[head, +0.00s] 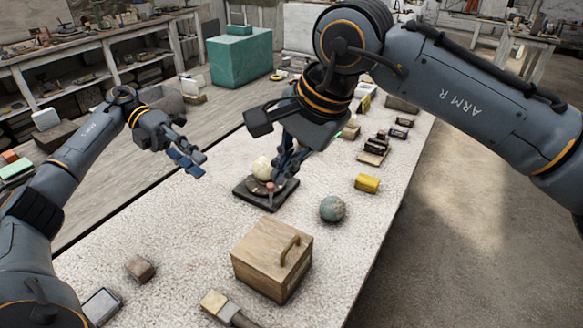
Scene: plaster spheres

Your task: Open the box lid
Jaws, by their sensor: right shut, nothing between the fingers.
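The wooden box (262,243) stands on the pale tabletop in the lower middle of the head view. Its lid looks closed, and a brass-coloured handle (291,249) shows near its right edge. My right gripper (277,174) is shut and empty. It points down at a dark square stand beyond the box, well apart from the handle; whether it touches anything on the stand cannot be told. My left gripper (187,162) is open and empty, over the left side of the table, away from the box.
A pale sphere (261,168) rests on the dark stand (253,198). A greenish sphere (332,208) and a yellow block (367,183) lie right of the stand. A small brown block (140,268) and a brush-like tool (226,308) lie nearer. Table between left gripper and box is clear.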

